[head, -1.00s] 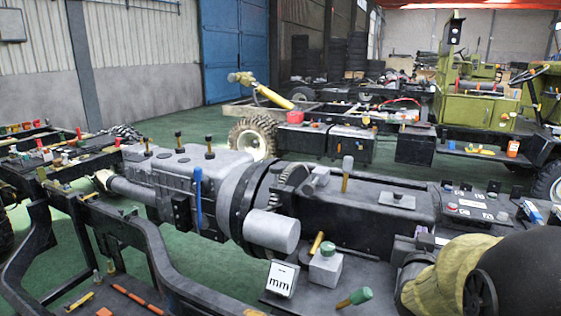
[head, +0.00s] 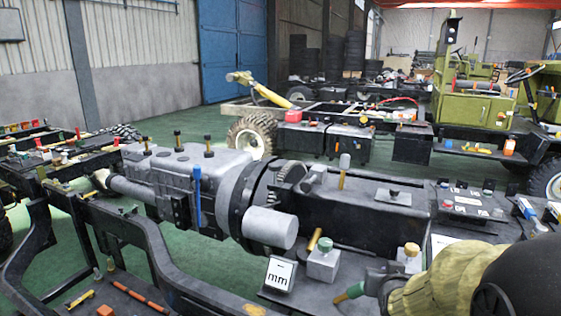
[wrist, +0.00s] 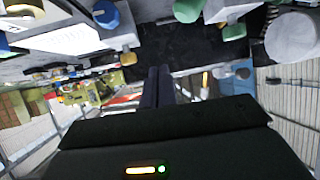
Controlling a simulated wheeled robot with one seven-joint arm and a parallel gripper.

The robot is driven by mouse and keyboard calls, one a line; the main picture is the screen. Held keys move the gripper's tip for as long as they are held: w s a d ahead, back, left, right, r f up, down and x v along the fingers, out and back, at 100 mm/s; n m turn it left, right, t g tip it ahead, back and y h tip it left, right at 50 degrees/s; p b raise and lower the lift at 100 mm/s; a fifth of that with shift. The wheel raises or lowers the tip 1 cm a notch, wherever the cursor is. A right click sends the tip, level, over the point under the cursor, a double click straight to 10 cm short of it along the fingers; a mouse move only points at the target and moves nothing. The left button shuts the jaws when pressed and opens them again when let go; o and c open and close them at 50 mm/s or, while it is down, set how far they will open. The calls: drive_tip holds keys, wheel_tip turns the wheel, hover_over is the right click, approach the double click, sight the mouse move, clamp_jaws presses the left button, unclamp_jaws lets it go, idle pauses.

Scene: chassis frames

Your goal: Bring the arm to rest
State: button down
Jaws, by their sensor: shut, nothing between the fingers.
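My arm comes in at the lower right of the head view, with a tan ribbed sleeve (head: 440,285) and a dark rounded link. My gripper (head: 374,284) is the small dark part at the sleeve's left end, low over the chassis. Right beside it is a green-handled tool (head: 350,292); I cannot tell whether they touch. In the wrist view my gripper (wrist: 158,80) shows as two dark fingers close together, shut with nothing between them. The far side of the gripper is hidden in the head view.
A block with a green knob (head: 323,262) and a white "mm" card (head: 280,274) stand left of the gripper. A grey cylinder (head: 270,227) juts out farther left. Green floor (head: 200,265) is clear beyond the frame.

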drive_tip(key=s+a+f+n+g+y, duration=0.2)
drive_tip(key=s+a+f+g, duration=0.3)
drive_tip(key=s, duration=0.3)
drive_tip(key=s+a+f+n+g+y, duration=0.1)
drive_tip(key=s+a+f+g, duration=0.3)
drive_tip(key=s+f, duration=0.3)
wheel_tip(320, 180, up, 29)
drive_tip(key=p, duration=2.8)
drive_tip(key=shift+s+g, duration=0.3)
drive_tip(key=shift+s, duration=0.15)
drive_tip(key=shift+w, duration=0.1)
drive_tip(key=shift+s+d, duration=0.15)
drive_tip(key=shift+s, duration=0.05)
